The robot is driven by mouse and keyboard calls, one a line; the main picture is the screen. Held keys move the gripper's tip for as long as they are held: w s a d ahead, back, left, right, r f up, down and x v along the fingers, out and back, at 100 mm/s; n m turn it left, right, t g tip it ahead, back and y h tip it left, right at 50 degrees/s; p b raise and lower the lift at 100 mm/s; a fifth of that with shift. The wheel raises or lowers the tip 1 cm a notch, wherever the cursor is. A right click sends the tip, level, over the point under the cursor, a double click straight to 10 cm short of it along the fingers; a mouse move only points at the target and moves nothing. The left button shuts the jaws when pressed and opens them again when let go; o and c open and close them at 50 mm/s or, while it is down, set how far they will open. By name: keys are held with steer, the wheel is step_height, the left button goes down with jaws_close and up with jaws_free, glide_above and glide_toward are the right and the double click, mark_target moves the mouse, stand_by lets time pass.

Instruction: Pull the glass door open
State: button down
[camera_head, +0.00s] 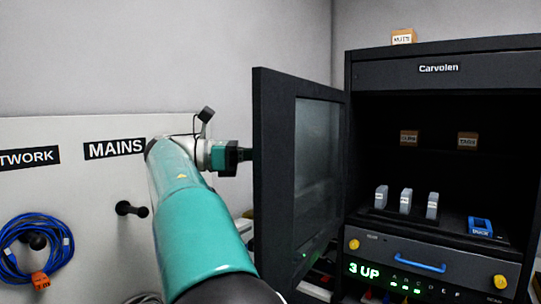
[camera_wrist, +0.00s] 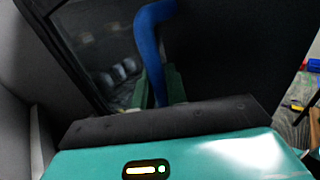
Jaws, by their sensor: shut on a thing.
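The glass door (camera_head: 320,160) is a dark-framed panel with a glass pane, hinged at the left side of the black cabinet (camera_head: 440,47). It stands swung wide open towards the left, and the cabinet's inside is in plain view. My gripper (camera_head: 248,154) reaches the door's outer face near its free edge; its fingertips are hidden there. In the wrist view the blue door handle (camera_wrist: 150,45) runs down between the fingers of my gripper (camera_wrist: 160,85), which is shut on it. The glass pane also shows in the wrist view (camera_wrist: 95,40).
Inside the cabinet are small white-labelled blocks (camera_head: 406,201), a blue tray (camera_head: 480,227) and a drawer unit (camera_head: 420,264) with a blue handle. A coiled blue cable (camera_head: 18,262) hangs on the white board (camera_head: 80,195) at left. A bare peg (camera_head: 131,209) sticks out below the MAINS label.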

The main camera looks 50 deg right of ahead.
steer(key=shift+w+d, duration=0.1)
steer(key=shift+w, duration=0.5)
steer(key=shift+w+f, duration=0.1)
steer(key=shift+w, duration=0.05)
steer(key=c, duration=1.5)
jaws_free()
steer(key=shift+a, duration=0.2)
steer(key=v, duration=1.3)
steer(key=shift+w, duration=0.35)
steer(key=shift+a, duration=0.2)
